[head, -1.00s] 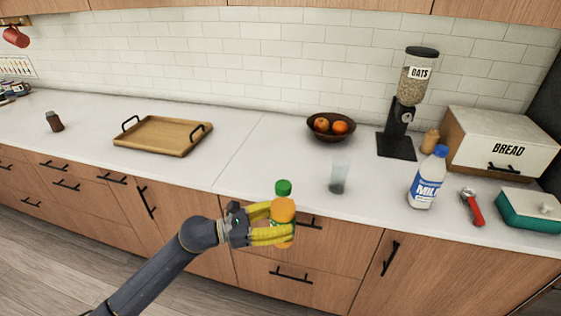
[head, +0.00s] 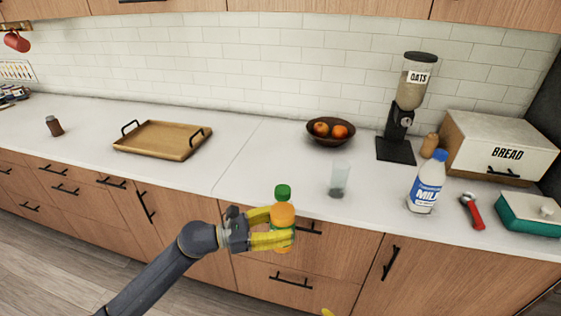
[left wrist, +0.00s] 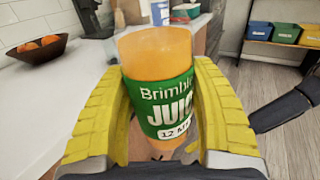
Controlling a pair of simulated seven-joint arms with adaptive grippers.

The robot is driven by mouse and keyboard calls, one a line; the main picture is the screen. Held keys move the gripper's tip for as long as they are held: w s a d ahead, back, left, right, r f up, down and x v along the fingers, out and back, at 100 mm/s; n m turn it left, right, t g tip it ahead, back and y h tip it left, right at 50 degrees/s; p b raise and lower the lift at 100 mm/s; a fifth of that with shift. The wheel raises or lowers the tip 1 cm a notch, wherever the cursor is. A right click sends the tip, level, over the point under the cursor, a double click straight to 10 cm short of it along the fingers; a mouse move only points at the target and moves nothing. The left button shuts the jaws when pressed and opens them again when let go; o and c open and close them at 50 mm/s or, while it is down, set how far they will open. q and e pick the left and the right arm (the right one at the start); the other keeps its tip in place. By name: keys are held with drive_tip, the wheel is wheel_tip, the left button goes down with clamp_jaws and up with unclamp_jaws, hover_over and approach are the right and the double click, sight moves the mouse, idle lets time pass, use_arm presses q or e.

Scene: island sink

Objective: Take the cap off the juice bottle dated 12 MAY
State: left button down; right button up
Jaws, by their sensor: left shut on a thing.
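My left gripper (head: 283,229) is shut on the juice bottle (head: 283,214), its yellow fingers around the bottle's sides. It holds the bottle upright in front of the counter's front edge. In the head view, the green cap (head: 283,192) is on top of the bottle. The left wrist view shows the orange juice bottle (left wrist: 155,50) between both fingers, with a green label reading "Brimble", "JUIC" and a date starting "12 M"; the rest is cut off. The cap is out of that view. A yellow tip of my right gripper (head: 327,312) shows at the head view's bottom edge.
On the counter stand a glass (head: 339,182), a milk bottle (head: 427,184), a red-handled tool (head: 473,213), a teal dish (head: 530,217), a fruit bowl (head: 331,136) and a wooden tray (head: 163,140).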

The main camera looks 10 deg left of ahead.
drive_tip(key=w+a+r+n+g+y, duration=0.2)
drive_tip(key=w+a+r+n+y, duration=0.4)
drive_tip(key=a+r, duration=0.55)
drive_tip(key=s+a+r+n+g+h, duration=0.1)
drive_tip(key=a+r+n+g, duration=0.25)
drive_tip(key=r, duration=0.35)
drive_tip(key=s+a+r+n+g, duration=0.1)
drive_tip(key=a+r+n+g, duration=0.15)
drive_tip(key=r+g, duration=0.35)
drive_tip(key=w+d+r+g+h, duration=0.1)
drive_tip(key=w+d+r+h, duration=0.1)
drive_tip(key=d+r+h, duration=0.65)
wheel_tip(320, 180, up, 37)
drive_tip(key=t+h, duration=0.3)
drive_tip(key=h, duration=0.1)
hover_over(280, 189)
drive_tip(key=shift+w+d+y, duration=0.1)
drive_tip(key=shift+d+y, duration=0.05)
drive_tip(key=shift+y, duration=0.1)
drive_tip(key=shift+f+n, duration=0.3)
drive_tip(key=shift+f, duration=3.55)
